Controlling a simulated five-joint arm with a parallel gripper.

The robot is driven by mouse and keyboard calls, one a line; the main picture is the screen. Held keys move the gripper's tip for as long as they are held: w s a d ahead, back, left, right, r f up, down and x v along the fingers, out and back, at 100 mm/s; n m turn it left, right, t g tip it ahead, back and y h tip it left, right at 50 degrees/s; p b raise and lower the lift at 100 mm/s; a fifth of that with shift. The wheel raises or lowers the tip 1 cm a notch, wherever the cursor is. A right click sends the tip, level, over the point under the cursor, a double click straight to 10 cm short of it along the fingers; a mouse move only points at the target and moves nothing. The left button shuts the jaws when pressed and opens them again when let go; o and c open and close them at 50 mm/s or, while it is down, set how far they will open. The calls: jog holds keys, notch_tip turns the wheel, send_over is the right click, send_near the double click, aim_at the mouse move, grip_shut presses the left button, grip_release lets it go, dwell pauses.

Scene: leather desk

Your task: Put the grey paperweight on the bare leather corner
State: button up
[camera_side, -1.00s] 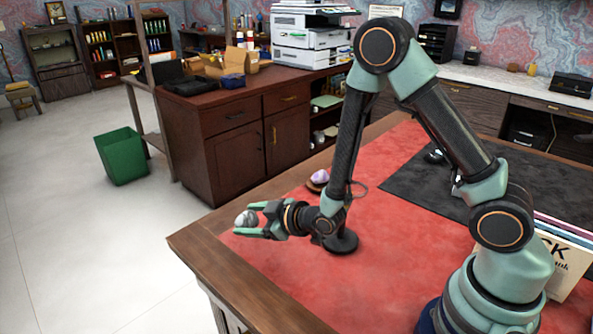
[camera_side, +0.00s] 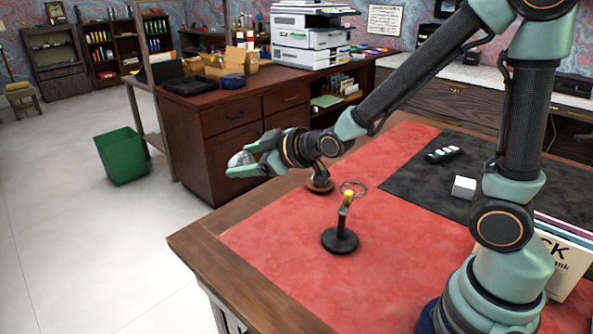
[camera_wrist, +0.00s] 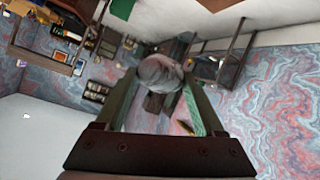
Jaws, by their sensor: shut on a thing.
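The grey paperweight (camera_side: 240,159) is a rounded, mottled grey lump. My gripper (camera_side: 243,165) is shut on it and holds it up in the air at the desk's far left side, clear of the leather. In the wrist view the paperweight (camera_wrist: 160,72) sits between the fingertips of my gripper (camera_wrist: 160,80), partly hidden by them. The red leather (camera_side: 265,238) is bare at its left corner, inside the wooden desk edge (camera_side: 205,247).
A black stand with a yellow top (camera_side: 341,240) rises from the leather, beside a wooden dish (camera_side: 320,186) partly hidden by my arm. A black mat (camera_side: 420,185) carries a white cube (camera_side: 463,187) and a dark device (camera_side: 443,154). Books (camera_side: 565,262) stand at right.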

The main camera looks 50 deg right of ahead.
jog(key=s+d+r+m+h, duration=0.1)
jog(key=d+r+m+h, duration=0.1)
jog(key=d+r, duration=0.65)
jog(key=n+y, duration=0.2)
send_over(254, 247)
notch_tip(254, 247, down, 9)
jog(key=shift+a, duration=0.1)
notch_tip(254, 247, down, 20)
jog(key=shift+r, duration=0.25)
dwell(0.4)
jog(key=shift+f, duration=0.1)
jog(key=shift+f, duration=0.1)
jog(key=o, duration=1.5)
